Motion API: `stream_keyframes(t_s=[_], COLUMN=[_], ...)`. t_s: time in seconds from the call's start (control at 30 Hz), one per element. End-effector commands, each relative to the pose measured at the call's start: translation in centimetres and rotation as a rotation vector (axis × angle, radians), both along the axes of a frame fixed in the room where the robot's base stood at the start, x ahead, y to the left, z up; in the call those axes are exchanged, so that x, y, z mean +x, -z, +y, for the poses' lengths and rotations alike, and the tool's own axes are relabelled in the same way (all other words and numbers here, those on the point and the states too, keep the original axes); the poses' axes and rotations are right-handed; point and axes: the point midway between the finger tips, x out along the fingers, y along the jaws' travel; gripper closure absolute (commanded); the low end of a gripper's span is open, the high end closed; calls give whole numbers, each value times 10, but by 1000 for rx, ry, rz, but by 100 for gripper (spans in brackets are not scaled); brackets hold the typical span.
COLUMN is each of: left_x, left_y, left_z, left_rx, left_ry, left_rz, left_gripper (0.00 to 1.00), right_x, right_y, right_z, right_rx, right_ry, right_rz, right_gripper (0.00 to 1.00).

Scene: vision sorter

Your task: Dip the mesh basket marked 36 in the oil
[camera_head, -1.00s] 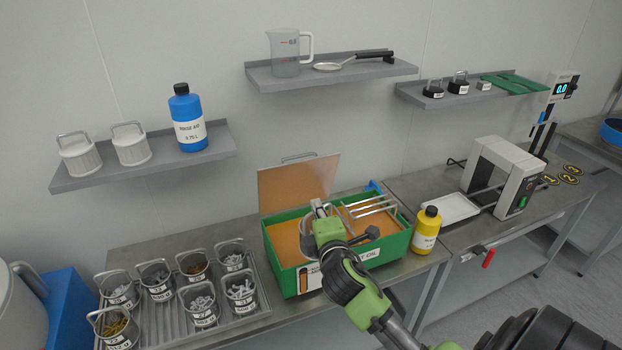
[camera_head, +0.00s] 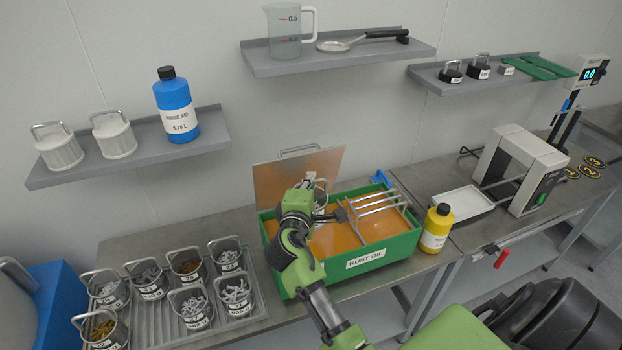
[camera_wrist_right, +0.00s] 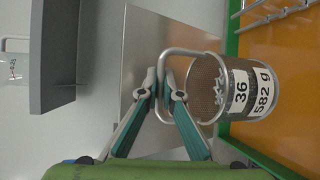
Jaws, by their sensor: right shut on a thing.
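My right gripper (camera_wrist_right: 163,92) is shut on the wire handle of the mesh basket marked 36 (camera_wrist_right: 222,90), whose labels read 36 and 582 g. Grey parts show inside it. In the head view the basket (camera_head: 320,197) is mostly hidden behind my gripper (camera_head: 305,192), at the left part of the green tank (camera_head: 360,262) labelled RUST OIL. Orange oil (camera_head: 335,240) fills the tank. The basket is over or at the oil; I cannot tell whether its bottom touches it. My left gripper is not in view.
The tank's lid (camera_head: 298,178) stands open at the back. A wire rack (camera_head: 378,206) spans its right side. A yellow bottle (camera_head: 436,229) stands right of the tank. A ribbed tray (camera_head: 248,322) with several mesh baskets is on the left. A shelf (camera_head: 340,54) hangs above.

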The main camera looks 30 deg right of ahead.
Motion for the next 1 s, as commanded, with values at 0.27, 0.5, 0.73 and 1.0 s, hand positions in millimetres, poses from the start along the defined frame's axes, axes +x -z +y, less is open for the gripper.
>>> stream_keyframes(t_s=[0.27, 0.5, 0.73, 1.0], left_x=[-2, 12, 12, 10], left_y=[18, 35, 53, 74], left_z=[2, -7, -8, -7], left_rx=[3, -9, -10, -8], left_ry=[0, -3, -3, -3], left_rz=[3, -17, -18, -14], left_gripper=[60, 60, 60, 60], right_x=[0, 0, 0, 0], right_y=[23, 44, 63, 86], right_z=[-1, 0, 0, 0], right_rx=[-3, -3, -4, -4], right_ry=[-1, -1, -2, -3], right_rz=[-4, -4, -3, -3], right_gripper=[100, 100, 100, 100])
